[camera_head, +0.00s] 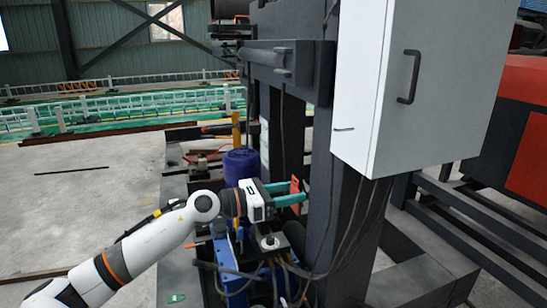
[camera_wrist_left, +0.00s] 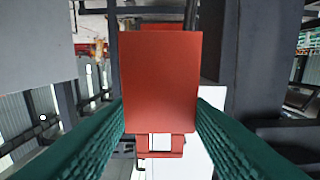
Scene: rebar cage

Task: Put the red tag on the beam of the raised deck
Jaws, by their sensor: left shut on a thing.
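My left gripper (camera_head: 297,192) has teal fingers shut on the red tag (camera_head: 295,185). In the left wrist view the red tag (camera_wrist_left: 160,75) is a flat, upright rectangle, held by its lower part between the fingertips. In the head view the tag is partly covered by the fingers and sits just left of a dark upright post (camera_head: 322,175). I cannot tell whether it touches the post. Which bar is the beam of the raised deck is not clear from these views. My right gripper is not in view.
A white cabinet (camera_head: 425,80) with a dark handle hangs to the right. Black cables run down the post below it. Blue machinery (camera_head: 228,258) with hoses and a purple drum (camera_head: 240,166) stand close to my left arm. Open concrete floor (camera_head: 80,200) lies to the left.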

